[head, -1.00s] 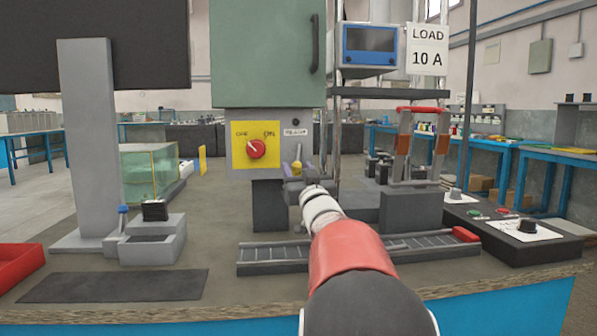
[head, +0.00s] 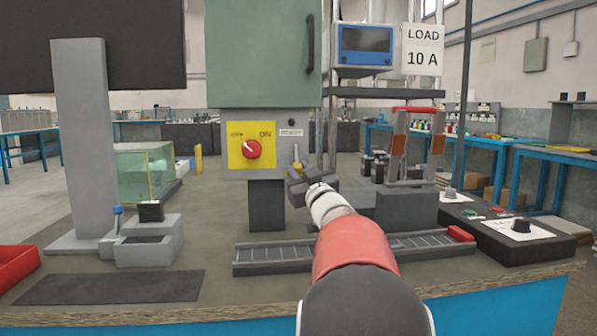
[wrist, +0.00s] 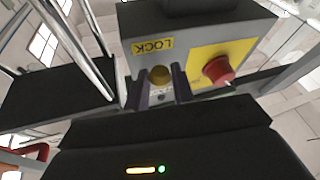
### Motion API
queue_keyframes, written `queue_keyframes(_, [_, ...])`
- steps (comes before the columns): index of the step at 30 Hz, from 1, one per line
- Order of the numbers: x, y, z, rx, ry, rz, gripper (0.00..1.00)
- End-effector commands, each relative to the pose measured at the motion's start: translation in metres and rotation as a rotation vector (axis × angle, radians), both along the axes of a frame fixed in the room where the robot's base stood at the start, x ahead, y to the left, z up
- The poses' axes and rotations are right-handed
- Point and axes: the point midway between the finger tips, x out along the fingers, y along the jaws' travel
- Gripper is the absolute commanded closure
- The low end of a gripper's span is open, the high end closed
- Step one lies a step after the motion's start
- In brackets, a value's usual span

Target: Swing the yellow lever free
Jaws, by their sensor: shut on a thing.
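The yellow lever (head: 297,166) is on the lower right of the grey switch box, under a small label. In the wrist view its round yellow end (wrist: 160,75) sits between my two dark fingers, just below the LOCK label (wrist: 153,46). My gripper (head: 295,175) is shut on the lever, with its body lower right of it in the head view; in the wrist view the fingers (wrist: 162,88) flank it. The lever's lower part is largely hidden by my fingers. The red knob (head: 252,149) is on the yellow plate to its left, pointing up-left toward the OFF side.
A green cabinet (head: 262,55) stands above the switch box. A metal rack post is close right of my gripper. A grey rail tray (head: 272,268) lies on the bench below my arm. A glass tank (head: 143,172) stands to the left. The dark mat (head: 112,286) at front left is bare.

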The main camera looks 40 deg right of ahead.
Motion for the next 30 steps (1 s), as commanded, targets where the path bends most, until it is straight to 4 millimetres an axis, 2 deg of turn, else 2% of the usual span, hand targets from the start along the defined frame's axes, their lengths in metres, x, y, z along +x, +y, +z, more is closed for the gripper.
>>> queue_keyframes(1, [-0.001,-0.001,0.001,-0.001,-0.001,-0.002,0.73])
queue_keyframes(6, [0.000,0.000,0.000,0.000,-0.002,-0.002,0.54])
queue_keyframes(17, [-0.006,0.001,-0.003,0.001,0.000,-0.002,0.54])
queue_keyframes(23, [-0.038,0.010,-0.015,0.000,0.000,-0.003,0.54])
queue_keyframes(30, [-0.095,0.027,-0.016,-0.001,-0.003,-0.004,0.54])
